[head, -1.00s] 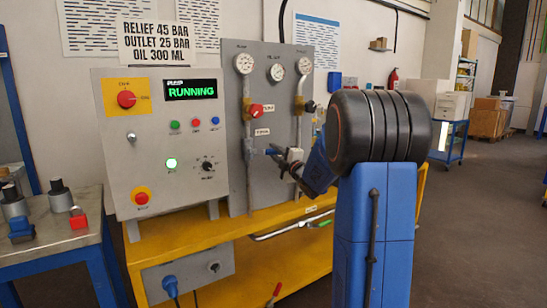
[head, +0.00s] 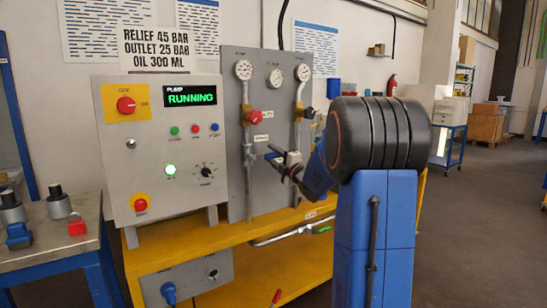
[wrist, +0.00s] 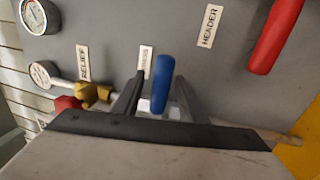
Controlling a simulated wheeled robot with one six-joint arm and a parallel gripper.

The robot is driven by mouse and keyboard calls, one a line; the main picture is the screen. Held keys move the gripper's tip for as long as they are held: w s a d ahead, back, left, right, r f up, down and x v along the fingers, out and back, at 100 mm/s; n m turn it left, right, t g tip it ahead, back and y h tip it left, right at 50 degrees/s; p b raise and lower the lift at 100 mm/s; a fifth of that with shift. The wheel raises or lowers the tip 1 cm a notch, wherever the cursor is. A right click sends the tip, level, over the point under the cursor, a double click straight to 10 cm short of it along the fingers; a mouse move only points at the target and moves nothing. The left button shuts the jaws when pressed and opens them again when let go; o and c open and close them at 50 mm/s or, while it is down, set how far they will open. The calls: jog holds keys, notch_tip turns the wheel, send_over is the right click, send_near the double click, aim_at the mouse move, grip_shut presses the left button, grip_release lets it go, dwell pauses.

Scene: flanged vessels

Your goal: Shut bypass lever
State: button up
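The blue bypass lever (wrist: 161,82) stands out from the grey panel in the wrist view, beside a partly hidden label (wrist: 146,58) whose visible letters fit "BYPASS". My gripper (wrist: 157,92) is open, with one finger on each side of the lever. Gaps show between the lever and both fingers, so it does not look gripped. In the head view my gripper (head: 277,159) is at the lower right part of the panel, and the lever is hard to make out there.
A red handle (wrist: 277,35) lies right of the "HEADER" label (wrist: 210,27). A brass fitting (wrist: 91,94) sits near the "RELIEF" label (wrist: 83,62). The control box (head: 165,150) reads "RUNNING". A yellow bench (head: 210,245) carries the panel (head: 235,190).

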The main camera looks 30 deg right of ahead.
jog(key=s+f, duration=0.3)
jog(key=s, duration=1.4)
jog(key=shift+f, duration=0.2)
jog(key=s+a+f+m+g, duration=0.5)
jog(key=s+a+m, duration=0.1)
jog(key=s+a, duration=0.3)
jog(key=s+a+f+m+g, duration=0.5)
jog(key=s+a+f+m, duration=0.1)
jog(key=s+a, duration=0.4)
jog(key=s+a+f+m+g, duration=0.5)
jog(key=s+a, duration=0.5)
jog(key=s, duration=0.2)
jog(key=shift+a+f+m, duration=0.2)
jog(key=shift+f+m, duration=0.4)
jog(key=shift+f, duration=0.15)
